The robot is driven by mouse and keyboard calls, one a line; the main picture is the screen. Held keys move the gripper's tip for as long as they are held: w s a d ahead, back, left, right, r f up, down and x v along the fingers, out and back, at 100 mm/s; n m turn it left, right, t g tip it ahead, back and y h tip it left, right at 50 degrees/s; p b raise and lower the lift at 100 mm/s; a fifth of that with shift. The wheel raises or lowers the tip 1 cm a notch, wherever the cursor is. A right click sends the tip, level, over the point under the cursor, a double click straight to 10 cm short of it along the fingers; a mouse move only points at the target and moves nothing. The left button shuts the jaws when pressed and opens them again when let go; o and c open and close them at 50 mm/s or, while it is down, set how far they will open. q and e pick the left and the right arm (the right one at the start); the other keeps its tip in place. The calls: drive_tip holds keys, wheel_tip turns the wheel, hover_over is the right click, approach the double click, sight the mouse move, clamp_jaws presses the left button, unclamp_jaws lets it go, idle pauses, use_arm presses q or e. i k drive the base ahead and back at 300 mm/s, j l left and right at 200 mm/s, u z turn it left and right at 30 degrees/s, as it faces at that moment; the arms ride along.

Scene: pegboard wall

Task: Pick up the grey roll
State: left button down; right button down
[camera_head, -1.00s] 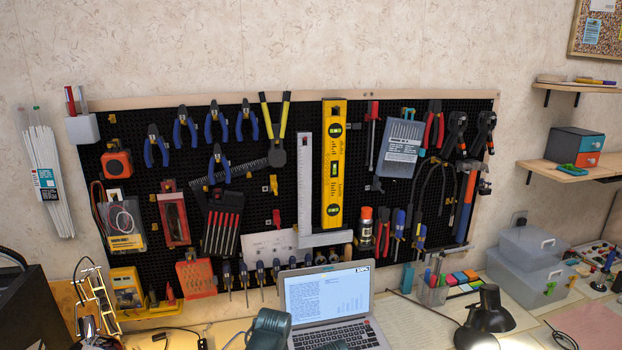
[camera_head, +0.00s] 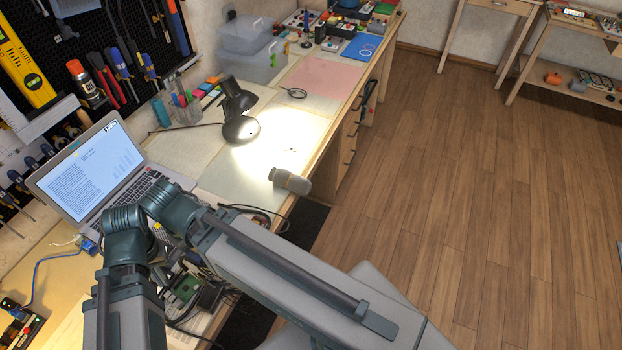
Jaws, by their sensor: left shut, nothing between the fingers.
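A short grey cylinder (camera_head: 291,181), which looks like the grey roll, lies on its side at the front edge of the workbench, beside the bright lamp-lit patch. Its right end reaches the bench edge. My arm, with teal joints and long grey links, crosses the lower part of the view in front of the bench. The arm bends near the laptop. My left gripper's fingers cannot be made out clearly among the arm links and dark clutter. It does not hold the cylinder, which lies apart from the arm. My right gripper is not in view.
An open laptop (camera_head: 92,172) stands at the left. A black desk lamp (camera_head: 238,112) stands behind the cylinder. Clear plastic boxes (camera_head: 250,52) and a pink mat (camera_head: 325,77) are farther back.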

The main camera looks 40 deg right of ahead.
sight(282, 178)
drive_tip(key=k+j+z, duration=0.1)
drive_tip(key=z, duration=0.3)
drive_tip(key=k+z, duration=0.2)
drive_tip(key=z, duration=0.15)
drive_tip(key=k+z, duration=0.15)
drive_tip(key=z, duration=0.25)
